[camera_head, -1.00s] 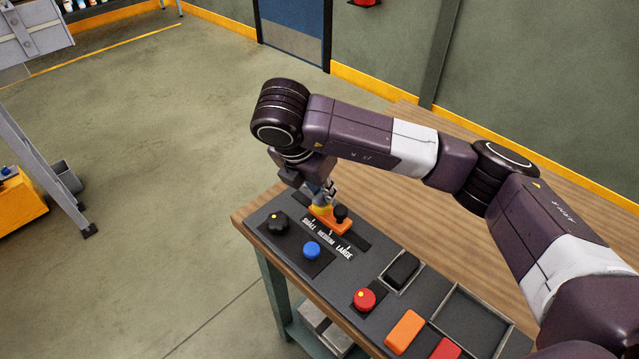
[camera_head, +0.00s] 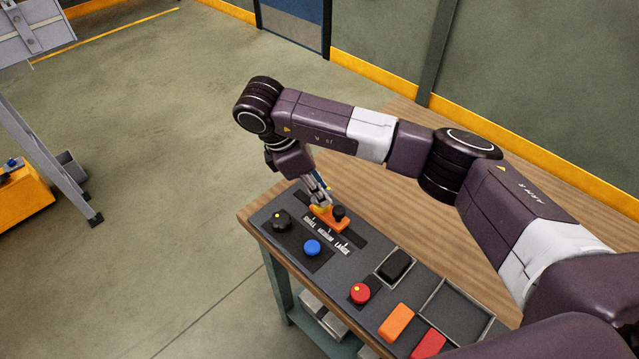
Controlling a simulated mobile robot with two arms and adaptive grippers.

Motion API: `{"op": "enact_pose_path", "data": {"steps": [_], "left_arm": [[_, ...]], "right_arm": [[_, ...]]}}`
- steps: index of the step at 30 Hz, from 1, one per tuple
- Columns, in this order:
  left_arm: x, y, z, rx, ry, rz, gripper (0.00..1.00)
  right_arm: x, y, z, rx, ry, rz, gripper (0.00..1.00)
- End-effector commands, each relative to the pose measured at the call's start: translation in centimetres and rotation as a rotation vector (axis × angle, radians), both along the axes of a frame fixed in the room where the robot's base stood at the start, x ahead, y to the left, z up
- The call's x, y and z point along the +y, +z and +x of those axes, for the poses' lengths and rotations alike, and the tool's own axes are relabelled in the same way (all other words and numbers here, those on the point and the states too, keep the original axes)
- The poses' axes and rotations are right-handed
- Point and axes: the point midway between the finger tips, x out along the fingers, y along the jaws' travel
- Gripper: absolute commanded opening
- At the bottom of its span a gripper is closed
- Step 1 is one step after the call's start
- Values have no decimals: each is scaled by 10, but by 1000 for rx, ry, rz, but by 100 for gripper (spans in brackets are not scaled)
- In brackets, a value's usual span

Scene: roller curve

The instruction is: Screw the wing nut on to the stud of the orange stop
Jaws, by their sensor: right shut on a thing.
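The orange stop (camera_head: 331,224) sits in the dark slot of the panel, beside the printed words SMALL, MEDIUM and LARGE. A black knob (camera_head: 339,212) stands on its right part. My right gripper (camera_head: 321,203) points down at the stop's left part, tilted, with its fingers shut on a small yellow piece (camera_head: 317,211), which looks like the wing nut. The fingers hide most of it. The stud cannot be seen, and I cannot tell how far the nut sits on it. My left gripper is not in view.
The dark panel (camera_head: 290,262) lies on a wooden bench (camera_head: 392,187). It carries a black knob (camera_head: 281,221), a blue knob (camera_head: 312,247), a red knob (camera_head: 360,292), a black block (camera_head: 396,264), an orange block (camera_head: 397,322) and an empty tray (camera_head: 431,292).

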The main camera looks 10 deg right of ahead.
Motion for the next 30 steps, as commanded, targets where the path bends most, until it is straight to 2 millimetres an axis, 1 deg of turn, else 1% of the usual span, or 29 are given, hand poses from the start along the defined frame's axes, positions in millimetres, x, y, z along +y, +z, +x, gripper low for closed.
{"op": "enact_pose_path", "data": {"steps": [1, 3, 6, 8, 9, 13, 14, 19, 20, 21, 30], "left_arm": [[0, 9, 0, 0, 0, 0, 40], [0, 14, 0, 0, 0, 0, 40], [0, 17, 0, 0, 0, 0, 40], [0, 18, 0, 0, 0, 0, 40], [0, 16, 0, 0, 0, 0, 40], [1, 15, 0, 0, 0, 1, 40], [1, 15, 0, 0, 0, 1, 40], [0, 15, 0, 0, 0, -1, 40], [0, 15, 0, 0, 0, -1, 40], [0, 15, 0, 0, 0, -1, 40], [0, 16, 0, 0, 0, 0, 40]], "right_arm": [[-7, 4, -3, 13, -92, -18, 0], [-8, 3, -3, 14, -196, -18, 0], [-8, 1, -4, 15, -326, -18, 0], [-8, 0, -4, 15, -382, -19, 0], [-8, -2, -4, 13, -373, -18, 35], [-7, -2, -4, 13, -366, -16, 49], [-7, -2, -4, 12, -365, -15, 51], [-5, -1, -3, 10, -360, -11, 51], [-4, -1, -3, 10, -359, -11, 50], [-4, -1, -3, 9, -359, -10, 47], [-3, 0, -3, 8, -356, -8, 47]]}}
